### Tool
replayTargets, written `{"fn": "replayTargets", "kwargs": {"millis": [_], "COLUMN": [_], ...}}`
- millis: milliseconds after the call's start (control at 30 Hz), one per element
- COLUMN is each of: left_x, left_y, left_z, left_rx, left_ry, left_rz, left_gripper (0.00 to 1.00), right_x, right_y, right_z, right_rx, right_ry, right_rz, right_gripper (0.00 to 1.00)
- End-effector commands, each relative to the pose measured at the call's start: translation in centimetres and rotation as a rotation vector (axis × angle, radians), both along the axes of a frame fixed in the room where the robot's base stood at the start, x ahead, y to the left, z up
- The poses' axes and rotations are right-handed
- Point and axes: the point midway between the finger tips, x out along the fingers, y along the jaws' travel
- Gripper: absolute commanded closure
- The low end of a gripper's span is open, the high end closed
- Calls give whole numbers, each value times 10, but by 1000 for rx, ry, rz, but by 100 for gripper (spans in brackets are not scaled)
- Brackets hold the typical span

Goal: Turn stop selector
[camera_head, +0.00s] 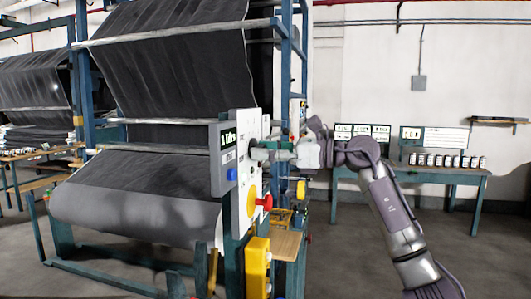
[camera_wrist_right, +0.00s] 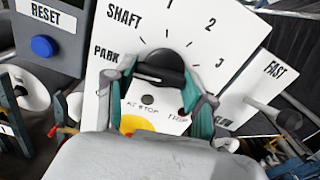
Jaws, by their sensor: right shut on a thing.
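The black selector knob (camera_wrist_right: 160,68) sits on a white panel (camera_wrist_right: 120,40) marked SHAFT, PARK, 1, 2 and 3. My right gripper (camera_wrist_right: 158,88) has its teal fingers on either side of the knob and is shut on it. In the head view the right gripper (camera_head: 268,151) reaches the panel (camera_head: 246,128) from the right; the knob is largely hidden there by the fingers. The knob's exact pointer direction is hard to tell. My left gripper is not in view.
A blue RESET button (camera_wrist_right: 43,47) is left of the knob. A red knob on a yellow base (camera_head: 262,202) is below, with a yellow box (camera_head: 257,268) under it. A FAST lever (camera_wrist_right: 272,113) is at the right.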

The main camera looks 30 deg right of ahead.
Motion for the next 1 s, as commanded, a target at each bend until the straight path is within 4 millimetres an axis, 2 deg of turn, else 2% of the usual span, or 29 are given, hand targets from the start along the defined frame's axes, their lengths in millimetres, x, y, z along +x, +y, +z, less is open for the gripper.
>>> {"fn": "replayTargets", "kwargs": {"millis": [633,667,700,800,1000], "left_x": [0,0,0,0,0], "left_y": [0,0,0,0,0], "left_z": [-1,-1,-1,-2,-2], "left_rx": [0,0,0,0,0], "left_ry": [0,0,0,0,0], "left_rz": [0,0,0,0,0], "left_gripper": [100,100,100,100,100], "right_x": [0,0,0,0,0], "right_y": [0,0,0,0,0], "right_z": [0,0,0,0,0], "right_rx": [-43,-43,-43,-42,-41], "right_ry": [-36,-36,-36,-36,-35], "right_rz": [-1,-1,0,0,0], "right_gripper": [81,41,34,21,21]}}
